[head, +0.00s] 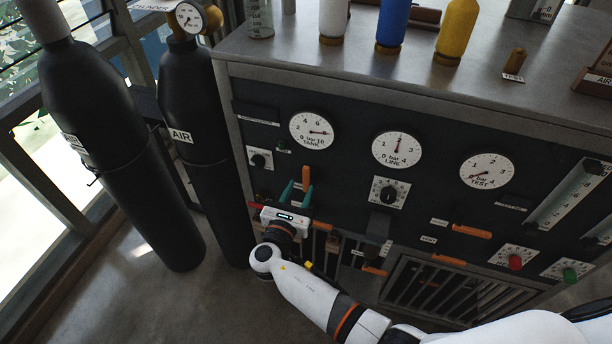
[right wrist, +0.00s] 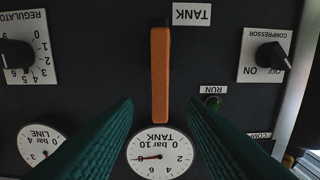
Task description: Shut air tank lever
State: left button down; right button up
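The orange lever (head: 306,175) under the tank gauge stands upright on the dark panel. In the right wrist view, which is upside down, the orange lever (right wrist: 160,75) is beside a TANK label (right wrist: 192,14). My right gripper (head: 298,188) is in front of the panel at the lever. Its green fingers (right wrist: 161,104) are apart, one on each side of the lever's free end, with gaps visible on both sides. The black air tank (head: 190,100) with an AIR label stands left of the panel. My left gripper is not in view.
The tank gauge (head: 312,130), line gauge (head: 397,150) and test gauge (head: 487,171) are on the panel. The compressor knob (head: 260,159) and regulator knob (head: 388,193) flank the lever. Other orange levers (head: 472,231) sit lower. A second black cylinder (head: 105,125) stands at left.

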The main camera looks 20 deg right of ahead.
aim_at(306, 177)
jog(key=b+x, duration=0.1)
jog(key=x, duration=0.3)
jog(key=shift+w, duration=0.1)
jog(key=shift+w+d, duration=0.1)
jog(key=shift+d, duration=0.05)
jog(key=shift+w+d, duration=0.4)
jog(key=shift+w, duration=0.2)
grip_shut()
jog(key=shift+s, duration=0.1)
dwell(0.9)
